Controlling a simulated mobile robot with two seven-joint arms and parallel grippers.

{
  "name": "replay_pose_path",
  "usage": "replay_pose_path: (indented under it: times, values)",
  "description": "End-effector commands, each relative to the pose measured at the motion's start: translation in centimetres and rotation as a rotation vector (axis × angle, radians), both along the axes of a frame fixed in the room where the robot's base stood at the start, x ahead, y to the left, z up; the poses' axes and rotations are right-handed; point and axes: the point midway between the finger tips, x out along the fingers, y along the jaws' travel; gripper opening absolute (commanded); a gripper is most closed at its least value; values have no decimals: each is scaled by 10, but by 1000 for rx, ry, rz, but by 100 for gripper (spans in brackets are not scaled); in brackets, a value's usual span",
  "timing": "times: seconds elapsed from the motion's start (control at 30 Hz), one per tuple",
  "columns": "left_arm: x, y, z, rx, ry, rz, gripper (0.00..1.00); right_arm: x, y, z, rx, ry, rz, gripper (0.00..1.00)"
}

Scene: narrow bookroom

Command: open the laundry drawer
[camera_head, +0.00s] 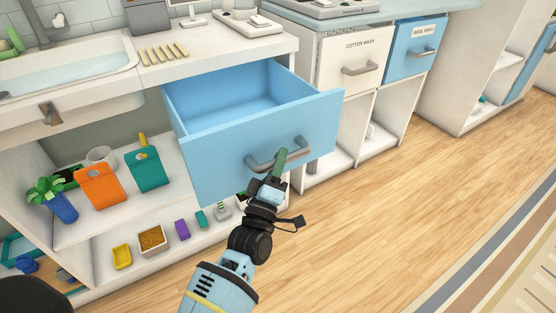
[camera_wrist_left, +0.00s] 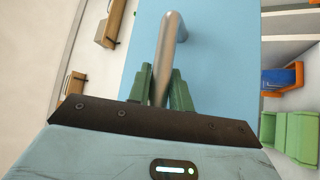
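A light blue drawer (camera_head: 225,150) under the white counter is pulled well out, and its inside looks empty. Its grey bar handle (camera_head: 262,166) is on the front panel. My left gripper (camera_head: 276,168) is at the right part of this handle. In the left wrist view, the handle (camera_wrist_left: 168,50) runs between the two green fingers of the left gripper (camera_wrist_left: 160,88), which are closed around it. The blue drawer front (camera_wrist_left: 220,50) fills the middle of that view. The right gripper is not in view.
Open shelves below hold an orange container (camera_head: 100,188), a teal container (camera_head: 147,170) and a potted plant (camera_head: 58,200). To the right are a closed white drawer (camera_head: 340,50) marked "COTTON WASH" and a closed blue drawer (camera_head: 405,60). The wooden floor (camera_head: 400,200) in front is clear.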

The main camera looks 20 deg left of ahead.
Motion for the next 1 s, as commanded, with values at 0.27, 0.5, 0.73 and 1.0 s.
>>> replay_pose_path:
  times: [0.27,0.5,0.73,1.0]
  values:
    - [0,0,0,0,1,0,41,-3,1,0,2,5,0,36]
    - [-5,0,-2,0,1,0,41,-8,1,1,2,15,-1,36]
    - [-36,-1,-16,0,4,1,41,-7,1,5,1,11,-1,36]
    - [-67,-1,-29,0,1,0,41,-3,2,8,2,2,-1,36]
